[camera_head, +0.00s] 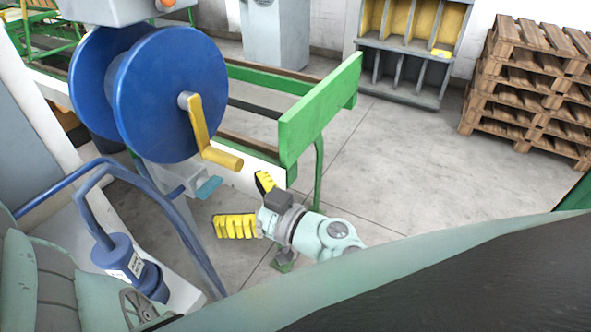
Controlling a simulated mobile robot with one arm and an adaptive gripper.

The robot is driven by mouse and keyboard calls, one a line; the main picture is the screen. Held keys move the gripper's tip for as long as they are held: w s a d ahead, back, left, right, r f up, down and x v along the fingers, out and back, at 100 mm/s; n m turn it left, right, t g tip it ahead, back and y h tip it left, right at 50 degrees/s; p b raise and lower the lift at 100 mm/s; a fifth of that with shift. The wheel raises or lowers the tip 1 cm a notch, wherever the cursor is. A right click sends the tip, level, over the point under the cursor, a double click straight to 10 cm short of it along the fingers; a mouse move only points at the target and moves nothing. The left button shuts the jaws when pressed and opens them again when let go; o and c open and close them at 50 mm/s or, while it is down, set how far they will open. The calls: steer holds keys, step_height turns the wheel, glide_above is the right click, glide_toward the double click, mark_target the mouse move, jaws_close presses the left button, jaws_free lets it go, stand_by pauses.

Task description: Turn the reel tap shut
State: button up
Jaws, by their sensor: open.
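A large blue reel (172,95) with a yellow crank (200,128) stands at upper left. Below it, on a small grey fitting (180,180), is a teal lever (209,187) that looks like the reel tap. My gripper (243,204) has yellow ribbed fingers spread wide, one at the top and one at the left. It is open and empty. It is just right of the teal lever, apart from it in the picture. How far the lever is turned I cannot tell.
A green rail frame (320,105) stands right behind my gripper. Blue tubing (160,195) runs at the left, near a blue canister (118,255). Stacked pallets (530,90) and a grey shelf (405,80) stand at the back. Open floor lies to the right.

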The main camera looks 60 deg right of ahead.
mark_target(213, 188)
steer(key=w, duration=0.5)
steer(key=shift+a+r+p, duration=0.15)
steer(key=shift+a+p, duration=0.15)
steer(key=shift+p, duration=0.1)
steer(key=shift+w, duration=0.9)
steer(key=c, duration=1.2)
